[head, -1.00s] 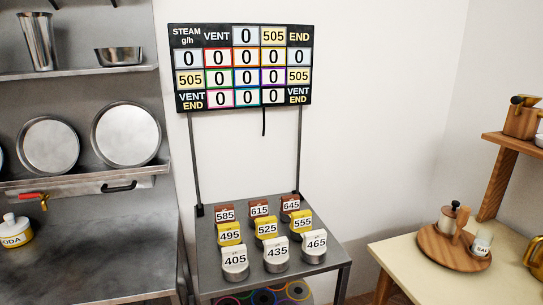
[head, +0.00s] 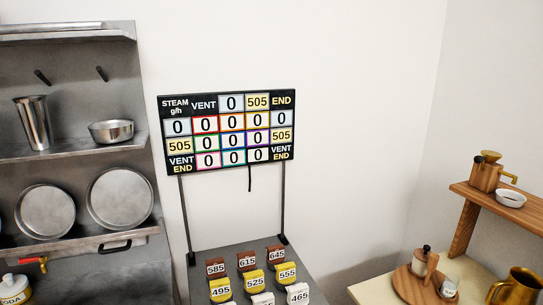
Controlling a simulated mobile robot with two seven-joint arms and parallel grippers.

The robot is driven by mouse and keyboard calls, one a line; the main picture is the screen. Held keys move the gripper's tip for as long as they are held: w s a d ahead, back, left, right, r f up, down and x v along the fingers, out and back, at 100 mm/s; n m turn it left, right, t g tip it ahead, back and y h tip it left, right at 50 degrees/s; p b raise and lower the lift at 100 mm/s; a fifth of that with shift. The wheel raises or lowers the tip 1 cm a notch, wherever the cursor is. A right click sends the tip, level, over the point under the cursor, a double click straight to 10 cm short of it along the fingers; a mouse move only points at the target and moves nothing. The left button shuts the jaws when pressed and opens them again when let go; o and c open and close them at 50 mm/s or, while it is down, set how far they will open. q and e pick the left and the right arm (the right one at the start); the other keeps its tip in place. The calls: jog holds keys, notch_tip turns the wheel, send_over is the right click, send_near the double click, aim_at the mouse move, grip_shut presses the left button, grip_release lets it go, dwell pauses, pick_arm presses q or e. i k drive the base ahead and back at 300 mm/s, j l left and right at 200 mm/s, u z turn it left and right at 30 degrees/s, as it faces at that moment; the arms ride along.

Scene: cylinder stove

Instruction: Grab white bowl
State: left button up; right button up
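A small white bowl (head: 511,198) sits on the wooden shelf (head: 500,210) at the right edge of the head view. It stands upright in front of a wooden box-shaped grinder (head: 487,173) with a brass top. Its inside looks dark or shaded. Neither of my grippers shows in this view.
Below the shelf, a cream table (head: 375,290) holds a round wooden tray (head: 407,287) with a lidded jar, and a brass pitcher (head: 516,288). A metal stand with numbered blocks (head: 254,282) and a sign board (head: 230,130) is in the middle. Steel shelves with pans (head: 45,212) are left.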

aim_at(510, 199)
jog(key=l+z, duration=0.2)
jog(key=z, duration=1.25)
jog(key=u, duration=0.1)
